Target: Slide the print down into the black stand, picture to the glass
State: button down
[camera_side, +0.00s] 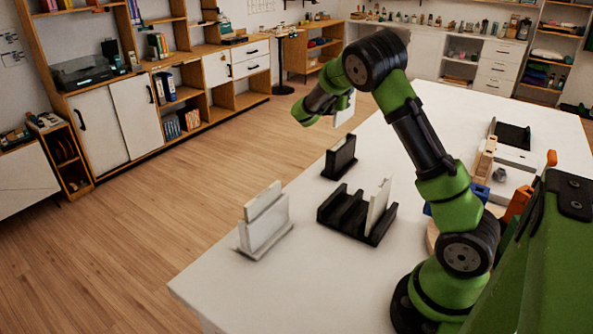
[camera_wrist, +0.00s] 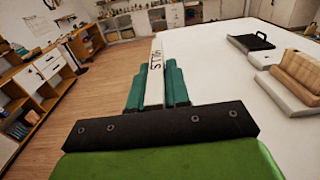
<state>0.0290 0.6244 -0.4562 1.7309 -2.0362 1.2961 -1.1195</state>
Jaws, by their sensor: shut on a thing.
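In the side view the print (camera_side: 345,108) shows partly behind my wrist, in the air above the table's far left edge. A small black stand (camera_side: 338,160) stands upright on the table below it, apart from the print. Its slot and any glass are too small to make out. The fingertips are hidden in the side view, and the stand is not clearly visible in the wrist view.
A black slotted rack (camera_side: 335,211) nearer the camera holds an upright white panel (camera_side: 378,206). A white stand (camera_side: 265,229) with a pale panel is at the near left. A black tray (camera_side: 512,134) and wooden blocks (camera_wrist: 300,70) lie to the right. The table's middle is clear.

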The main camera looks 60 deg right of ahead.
jog(key=shift+f, duration=0.1)
jog(key=shift+f, duration=2.8)
notch_tip(320, 180, down, 7)
dwell(2.3)
jog(key=c, duration=1)
grip_release()
jog(key=a, duration=0.7)
jog(key=shift+a, duration=0.25)
